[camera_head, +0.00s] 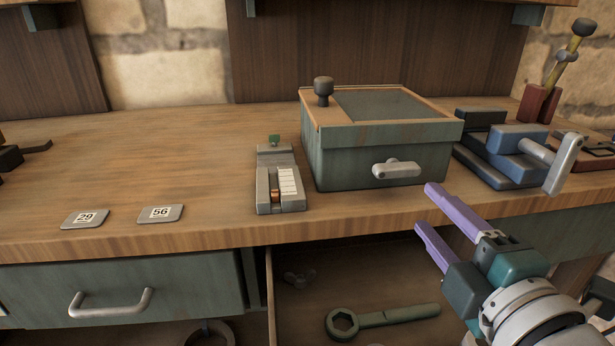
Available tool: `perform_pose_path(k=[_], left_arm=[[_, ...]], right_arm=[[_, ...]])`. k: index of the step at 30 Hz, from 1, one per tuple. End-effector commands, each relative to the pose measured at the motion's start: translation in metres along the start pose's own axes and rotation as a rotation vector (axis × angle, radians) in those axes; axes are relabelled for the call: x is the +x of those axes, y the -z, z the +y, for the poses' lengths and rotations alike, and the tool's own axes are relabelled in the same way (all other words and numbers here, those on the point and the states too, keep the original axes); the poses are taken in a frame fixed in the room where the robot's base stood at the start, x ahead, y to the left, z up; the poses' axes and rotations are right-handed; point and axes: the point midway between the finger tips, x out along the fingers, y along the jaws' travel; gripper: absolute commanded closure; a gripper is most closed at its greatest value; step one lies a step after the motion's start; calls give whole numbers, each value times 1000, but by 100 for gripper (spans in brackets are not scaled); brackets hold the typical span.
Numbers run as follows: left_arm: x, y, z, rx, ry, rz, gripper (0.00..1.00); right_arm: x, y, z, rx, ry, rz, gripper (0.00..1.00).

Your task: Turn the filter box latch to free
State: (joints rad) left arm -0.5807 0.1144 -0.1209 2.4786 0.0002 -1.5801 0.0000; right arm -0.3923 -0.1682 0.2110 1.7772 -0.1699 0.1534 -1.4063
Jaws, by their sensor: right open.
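The filter box (340,156) is a grey-green box with a wood-rimmed lid and a dark round knob on top, standing on the workbench. Its latch (397,169) is a pale metal lever on the front face, lying about level. My right gripper (425,208) comes in from the lower right with two purple fingers. It is open and empty, in front of the bench edge, below and right of the latch and apart from it. My left gripper is not in view.
A blue vise (515,150) with a grey handle stands right of the box. A small grey gauge device (279,182) stands left of it. Tags 29 (85,218) and 56 (160,214) lie on the bench (200,165). A ring wrench (380,318) lies on the shelf below.

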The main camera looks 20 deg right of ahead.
Motion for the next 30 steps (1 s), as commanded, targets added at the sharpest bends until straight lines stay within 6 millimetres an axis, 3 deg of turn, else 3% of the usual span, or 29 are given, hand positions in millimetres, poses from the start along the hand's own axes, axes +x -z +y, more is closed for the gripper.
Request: perform_pose_path(k=[1, 7, 15, 21, 30], left_arm=[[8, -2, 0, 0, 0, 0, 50], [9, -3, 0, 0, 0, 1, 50], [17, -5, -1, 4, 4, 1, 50], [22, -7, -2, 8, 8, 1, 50], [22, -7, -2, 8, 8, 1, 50]], right_arm=[[0, -1, -6, -30, -25, -4, 49], [13, -1, 0, -73, -66, -4, 49], [64, -1, 2, -71, -64, -4, 49], [91, -1, 4, -70, -62, -5, 49], [99, -1, 5, -70, -59, -5, 49]])
